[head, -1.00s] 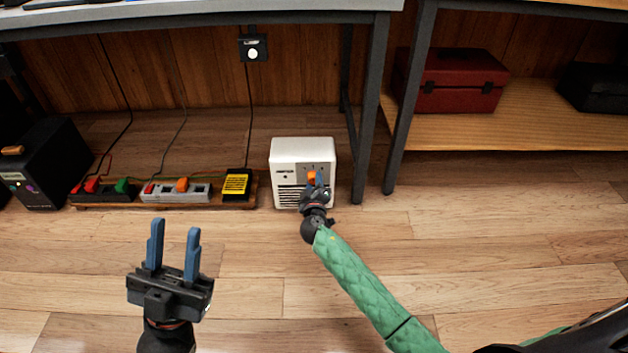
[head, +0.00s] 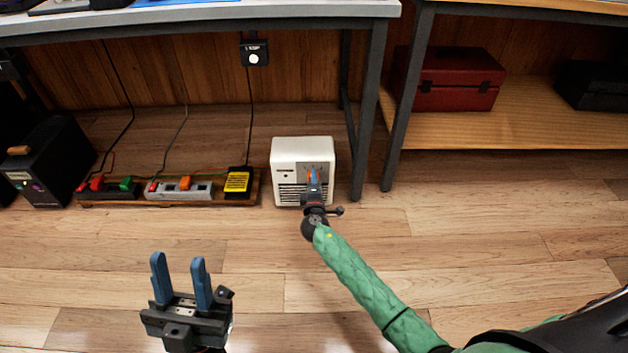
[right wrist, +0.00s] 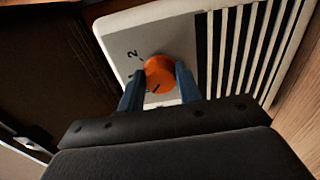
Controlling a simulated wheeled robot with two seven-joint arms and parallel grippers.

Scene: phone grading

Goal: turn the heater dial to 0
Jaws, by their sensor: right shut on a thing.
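The white heater (head: 302,150) stands on the floor under the workbench, by its right leg. It also fills the upper part of the right wrist view (right wrist: 192,30). Its round orange dial (right wrist: 160,72) has a dark pointer line, and a "2" is printed on the panel beside it. My right gripper (head: 313,178) is at the heater's front, its blue fingers (right wrist: 158,90) shut on the dial from both sides. The other dial marks are hidden or too small to read. My left gripper (head: 181,278) is open and empty above the floor at the lower left.
Power strips (head: 180,190) and a yellow-labelled block (head: 237,182) lie on a board left of the heater. A black box (head: 48,165) stands farther left. A red toolbox (head: 455,80) sits on the wooden shelf at right. Bench legs (head: 370,120) rise just right of the heater. The front floor is clear.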

